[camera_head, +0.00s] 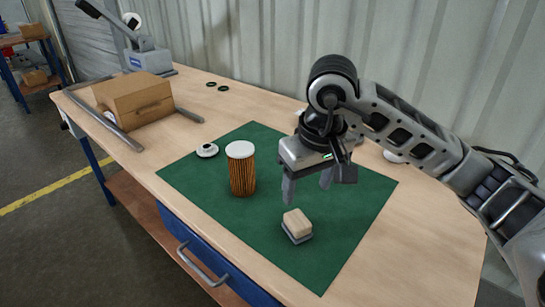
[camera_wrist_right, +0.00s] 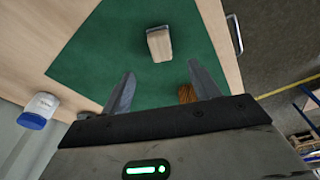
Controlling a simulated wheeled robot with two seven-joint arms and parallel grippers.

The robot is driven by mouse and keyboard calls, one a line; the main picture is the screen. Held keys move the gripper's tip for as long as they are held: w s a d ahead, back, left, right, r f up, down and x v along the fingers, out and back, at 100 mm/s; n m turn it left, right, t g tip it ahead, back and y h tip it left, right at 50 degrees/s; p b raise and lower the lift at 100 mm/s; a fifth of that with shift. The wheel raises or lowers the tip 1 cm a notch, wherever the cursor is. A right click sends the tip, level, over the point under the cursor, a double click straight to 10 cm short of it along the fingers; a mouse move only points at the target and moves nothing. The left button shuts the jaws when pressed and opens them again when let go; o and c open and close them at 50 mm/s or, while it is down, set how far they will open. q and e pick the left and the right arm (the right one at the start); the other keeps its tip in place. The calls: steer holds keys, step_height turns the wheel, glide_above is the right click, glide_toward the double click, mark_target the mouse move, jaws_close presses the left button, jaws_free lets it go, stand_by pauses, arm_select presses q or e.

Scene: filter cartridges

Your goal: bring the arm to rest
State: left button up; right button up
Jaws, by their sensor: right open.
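My right gripper (camera_head: 307,190) hangs over the green mat (camera_head: 205,175), fingers pointing down, open and empty. Its fingers also show in the right wrist view (camera_wrist_right: 162,90). A filter cartridge (camera_head: 241,173) with orange-brown pleats and a white top stands upright on the mat, left of the gripper. In the right wrist view, part of the pleats (camera_wrist_right: 186,94) shows beside one finger. A beige block on a grey base (camera_head: 297,225) sits on the mat in front of the gripper; it also shows in the wrist view (camera_wrist_right: 159,44). My left gripper is not in view.
A white cap-like part (camera_head: 207,150) lies at the mat's left edge. A cardboard box (camera_head: 135,100) stands at the table's left between grey bars. A grey press (camera_head: 145,55) stands behind it. Two black rings (camera_head: 217,86) lie at the back. The table's right front is clear.

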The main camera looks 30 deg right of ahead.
mark_target(299, 220)
steer(key=f, duration=0.4)
steer(key=w+f, duration=0.1)
steer(key=f, duration=0.3)
steer(key=w+f, duration=0.1)
steer(key=f, duration=0.2)
steer(key=shift+f, duration=0.4)
step_height(299, 220, up, 2)
steer(key=shift+r, duration=0.1)
steer(key=shift+a+r, duration=0.2)
steer(key=shift+r, duration=0.5)
